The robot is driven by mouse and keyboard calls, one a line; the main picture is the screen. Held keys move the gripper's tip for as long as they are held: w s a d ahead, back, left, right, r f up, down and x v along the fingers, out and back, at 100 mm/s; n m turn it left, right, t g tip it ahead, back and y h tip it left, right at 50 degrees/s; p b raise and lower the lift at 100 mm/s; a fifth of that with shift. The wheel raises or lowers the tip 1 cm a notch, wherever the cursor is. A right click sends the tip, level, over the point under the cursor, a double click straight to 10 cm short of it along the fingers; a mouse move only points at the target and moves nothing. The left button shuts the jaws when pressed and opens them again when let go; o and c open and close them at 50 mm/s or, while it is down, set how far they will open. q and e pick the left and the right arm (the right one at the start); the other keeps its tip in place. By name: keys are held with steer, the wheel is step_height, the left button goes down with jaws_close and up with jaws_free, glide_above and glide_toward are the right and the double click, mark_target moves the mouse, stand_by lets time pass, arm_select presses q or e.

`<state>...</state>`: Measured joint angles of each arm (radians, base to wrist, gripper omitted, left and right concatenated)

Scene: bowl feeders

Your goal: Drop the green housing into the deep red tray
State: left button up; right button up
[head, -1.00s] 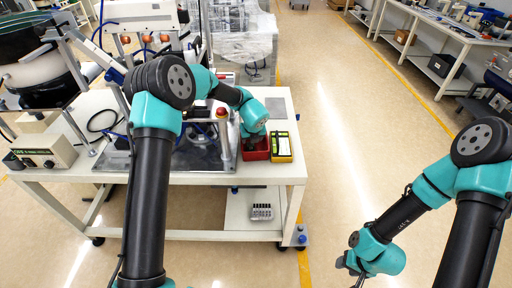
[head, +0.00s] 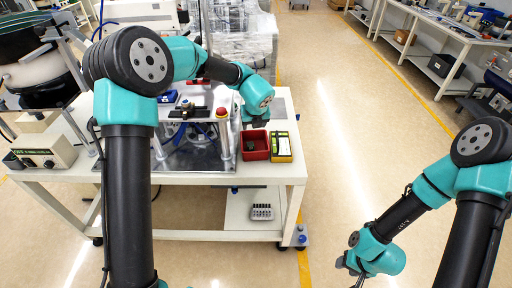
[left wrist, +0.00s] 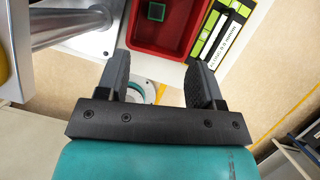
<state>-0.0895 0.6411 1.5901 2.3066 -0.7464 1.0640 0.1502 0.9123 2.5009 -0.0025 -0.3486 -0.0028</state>
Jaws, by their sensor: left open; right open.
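The deep red tray (head: 265,156) stands at the right end of the white table; it also shows at the top of the left wrist view (left wrist: 183,52). The small square green housing (left wrist: 156,11) lies inside the tray, on its floor. In the head view it is a small dark spot (head: 249,146) in the tray. My left gripper (left wrist: 159,62) is open and empty, its fingers apart from the housing. In the head view the left gripper is mostly hidden behind its own wrist. My right gripper (head: 353,270) is open over the floor at the lower right, far from the table.
A yellow-edged container (head: 281,147) with black and green contents stands right beside the tray. A metal plate with posts (head: 190,155) and a red button (head: 222,113) is to the left. A feeder controller box (head: 45,152) sits at the table's left end. The floor aisle is clear.

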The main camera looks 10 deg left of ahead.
arm_select(q)
steer(key=v, duration=0.5)
steer(key=shift+r, duration=0.1)
stand_by(0.7)
steer(key=s+f+m+h, duration=0.1)
steer(key=s+f+m, duration=0.2)
steer(key=f+m, duration=0.4)
steer(key=s+d+f+m+t+h, duration=0.1)
steer(key=s+f+m, duration=0.3)
steer(key=f+m, duration=0.3)
steer(key=s+d+f+m+t+h, duration=0.1)
steer(key=s+f+m, duration=0.3)
steer(key=f+m, duration=0.3)
steer(key=shift+d+m, duration=0.15)
steer(key=shift+m, duration=0.55)
steer(key=s+a+f+m+g+h, duration=0.1)
steer(key=s+a+f+m+g, duration=0.1)
steer(key=s+f+m, duration=0.4)
steer(key=s+a+f+m+g+h, duration=0.1)
steer(key=s+a+f+m+g, duration=0.2)
steer(key=s+m, duration=0.8)
step_height(320, 180, down, 4)
steer(key=shift+s+a+f+h, duration=0.1)
steer(key=shift+s+a+h, duration=0.3)
steer(key=shift+s+a, duration=0.65)
